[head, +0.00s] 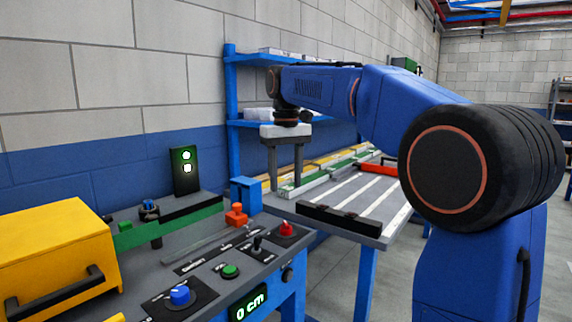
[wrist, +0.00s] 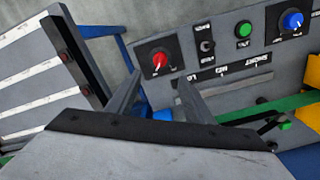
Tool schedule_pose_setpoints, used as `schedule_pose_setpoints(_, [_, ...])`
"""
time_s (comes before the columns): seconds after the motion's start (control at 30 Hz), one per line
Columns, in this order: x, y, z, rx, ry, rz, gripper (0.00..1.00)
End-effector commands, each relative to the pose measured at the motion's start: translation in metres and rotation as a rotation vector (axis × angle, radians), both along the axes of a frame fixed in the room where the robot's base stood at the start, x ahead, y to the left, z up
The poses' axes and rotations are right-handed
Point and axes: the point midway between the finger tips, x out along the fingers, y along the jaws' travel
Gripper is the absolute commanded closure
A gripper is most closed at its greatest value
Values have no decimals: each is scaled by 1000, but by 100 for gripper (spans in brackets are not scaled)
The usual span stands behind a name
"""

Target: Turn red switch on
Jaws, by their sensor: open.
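The red switch (head: 286,229) is a round red knob on a black plate at the far right corner of the grey control panel (head: 215,256). In the wrist view the red switch (wrist: 159,61) shows at upper middle, just beyond and between the fingertips, with small lettering around it. My gripper (head: 285,187) is open and empty, pointing down above and behind the panel's right end in the head view. Its two fingers (wrist: 158,82) show apart in the wrist view, and neither visibly touches the switch. The exact gap to the switch is hard to tell.
Beside the switch are a black toggle (head: 257,245), a green button (head: 230,271) and a blue knob (head: 180,295). An orange-red slider handle (head: 236,214) and a blue block (head: 246,190) stand close by. A yellow box (head: 55,262) is left; a slatted table (head: 350,200) is right.

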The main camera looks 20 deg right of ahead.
Motion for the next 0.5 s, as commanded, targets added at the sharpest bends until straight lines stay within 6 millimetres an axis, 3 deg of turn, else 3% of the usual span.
schedule_pose_setpoints(0.2, [0,0,31,0,-2,0,53])
schedule_pose_setpoints(0.5, [0,0,43,0,0,0,53])
